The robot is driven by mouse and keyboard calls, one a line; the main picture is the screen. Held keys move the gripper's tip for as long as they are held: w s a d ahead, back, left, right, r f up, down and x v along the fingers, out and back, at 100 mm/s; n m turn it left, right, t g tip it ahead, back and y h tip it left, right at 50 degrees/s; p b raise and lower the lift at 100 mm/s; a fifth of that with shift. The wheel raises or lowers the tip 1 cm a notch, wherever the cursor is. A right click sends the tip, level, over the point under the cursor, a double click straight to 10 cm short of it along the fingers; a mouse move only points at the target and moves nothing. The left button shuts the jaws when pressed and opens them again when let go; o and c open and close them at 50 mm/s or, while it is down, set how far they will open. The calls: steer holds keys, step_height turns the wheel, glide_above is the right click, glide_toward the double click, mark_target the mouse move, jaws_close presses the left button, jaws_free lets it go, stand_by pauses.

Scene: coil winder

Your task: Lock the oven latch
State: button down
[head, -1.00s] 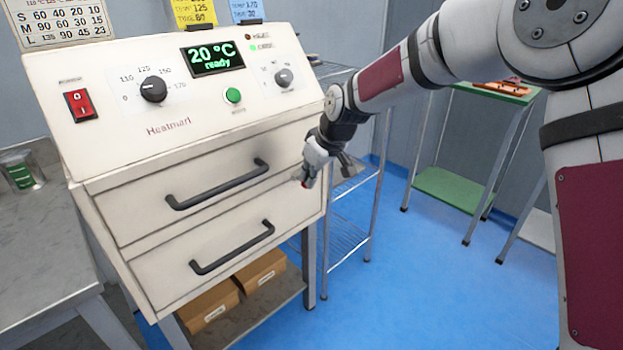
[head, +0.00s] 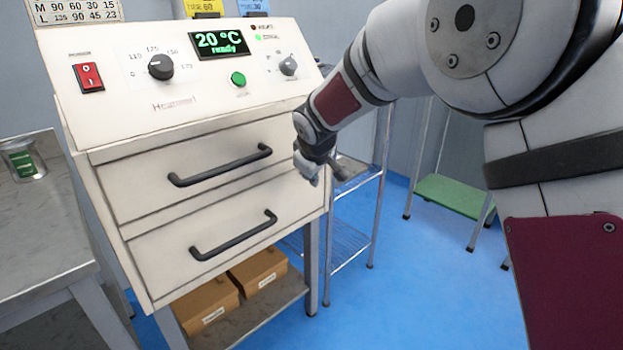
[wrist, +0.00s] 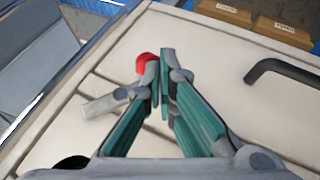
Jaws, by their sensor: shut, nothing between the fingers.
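The oven (head: 130,240) is a cream cabinet with a sloped control panel and two drawer fronts with dark handles. In the wrist view a red knob (wrist: 147,63) shows right beside the left fingertip, partly covered by it. A short pale grey cylinder (wrist: 105,103) lies just left of the fingers, near the oven's side edge; it may be part of the latch. My gripper (wrist: 161,62) is shut and empty at the oven front. I cannot tell whether it touches the knob. In the head view my gripper (head: 308,172) is at the oven's right edge and hides the latch.
The upper drawer handle (head: 222,168) and lower handle (head: 235,238) are left of my gripper. A wire shelf rack (head: 352,240) stands close at the oven's right. Cardboard boxes (head: 258,270) sit on the shelf below. Blue floor (head: 420,290) is open at right.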

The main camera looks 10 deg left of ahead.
steer(key=shift+w+d+f, duration=0.15)
steer(key=shift+w+f, duration=0.05)
steer(key=shift+f, duration=0.45)
steer(key=shift+w+d+f, duration=0.15)
steer(key=shift+f, duration=0.45)
steer(key=shift+w+f+b, duration=0.15)
steer(key=shift+b, duration=0.15)
stand_by(0.4)
